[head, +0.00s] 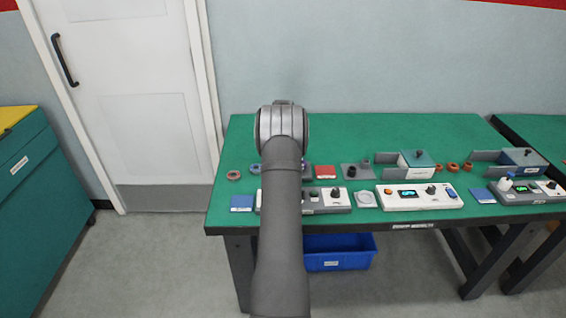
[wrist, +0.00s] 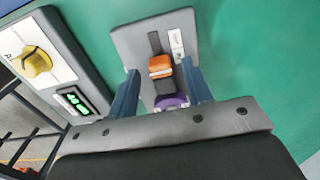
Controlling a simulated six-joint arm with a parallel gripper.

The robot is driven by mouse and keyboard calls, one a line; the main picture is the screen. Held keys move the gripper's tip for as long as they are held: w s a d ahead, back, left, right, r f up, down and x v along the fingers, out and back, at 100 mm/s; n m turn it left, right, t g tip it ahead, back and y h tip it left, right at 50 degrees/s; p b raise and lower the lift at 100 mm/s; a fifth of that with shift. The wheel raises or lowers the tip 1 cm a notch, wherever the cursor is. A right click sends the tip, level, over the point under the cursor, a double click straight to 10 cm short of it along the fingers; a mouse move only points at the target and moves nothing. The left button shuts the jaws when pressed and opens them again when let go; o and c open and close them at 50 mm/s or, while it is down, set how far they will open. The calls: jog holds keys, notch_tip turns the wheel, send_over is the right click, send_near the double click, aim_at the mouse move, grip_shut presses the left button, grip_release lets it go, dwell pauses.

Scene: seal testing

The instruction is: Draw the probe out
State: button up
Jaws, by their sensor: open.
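In the wrist view my gripper (wrist: 159,68) is open, with its two blue fingers on either side of an orange block (wrist: 160,67). A gap shows beside the block, and I cannot tell how deep the fingers reach. A dark strip (wrist: 155,42) runs beyond the block on a grey plate (wrist: 127,40) with a white label. A purple round part (wrist: 172,101) sits nearer my palm, partly hidden by it. I cannot tell for sure which of these parts is the probe. In the head view my arm hides the fingers and this plate's details.
In the wrist view a console with a yellow knob (wrist: 37,62) and a lit green display (wrist: 73,101) stands close on the left. The green bench (head: 375,130) has bare room at the back. Right of my arm stand a white console (head: 418,203) and a grey-green box (head: 417,171).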

jog(key=shift+f, duration=0.55)
grip_shut()
jog(key=shift+a, duration=1.35)
grip_release()
